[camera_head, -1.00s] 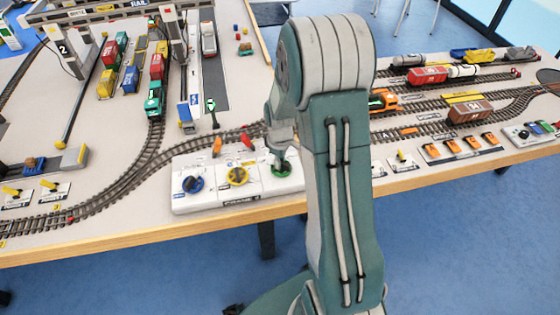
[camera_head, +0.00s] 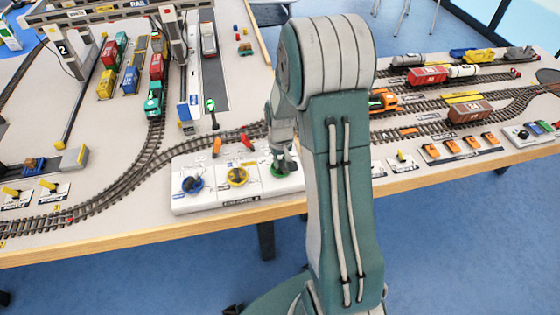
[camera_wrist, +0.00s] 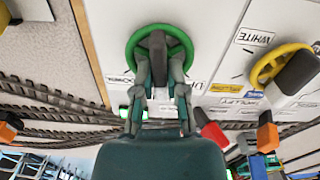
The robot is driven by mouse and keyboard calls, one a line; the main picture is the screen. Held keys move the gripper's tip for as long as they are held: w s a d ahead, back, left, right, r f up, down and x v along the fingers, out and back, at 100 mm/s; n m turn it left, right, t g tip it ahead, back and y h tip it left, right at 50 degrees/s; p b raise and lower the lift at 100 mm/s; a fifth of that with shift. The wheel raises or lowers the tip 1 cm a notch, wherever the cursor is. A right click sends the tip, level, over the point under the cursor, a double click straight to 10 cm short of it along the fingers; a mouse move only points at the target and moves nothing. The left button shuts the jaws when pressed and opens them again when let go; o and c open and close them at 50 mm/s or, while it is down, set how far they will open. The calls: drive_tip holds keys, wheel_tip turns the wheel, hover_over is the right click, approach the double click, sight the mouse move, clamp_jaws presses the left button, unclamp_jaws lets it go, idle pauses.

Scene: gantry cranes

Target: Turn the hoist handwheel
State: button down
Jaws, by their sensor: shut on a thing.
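The green handwheel (camera_wrist: 187,42) lies on the right end of the white control panel (camera_head: 214,202). It has a dark raised grip bar (camera_wrist: 158,52) across its middle. In the wrist view, labels lie on both sides of it, partly covered by my fingers. My gripper (camera_wrist: 160,75) reaches down over the wheel, with one finger on each side of the bar, shut on it. In the head view, my gripper (camera_head: 283,160) hides part of the green wheel (camera_head: 291,172).
A yellow wheel (camera_head: 237,176) and a blue wheel (camera_head: 192,184) sit left on the same panel. Orange and red levers (camera_head: 247,142) stand close behind it. Model track runs behind the panel, and the table's wooden edge (camera_head: 150,235) is in front.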

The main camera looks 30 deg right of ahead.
drive_tip(key=m, duration=0.5)
drive_tip(key=shift+s+f, duration=0.1)
idle(0.4)
drive_tip(key=c, duration=0.7)
unclamp_jaws()
wheel_tip(320, 180, up, 12)
drive_tip(key=shift+f, duration=0.1)
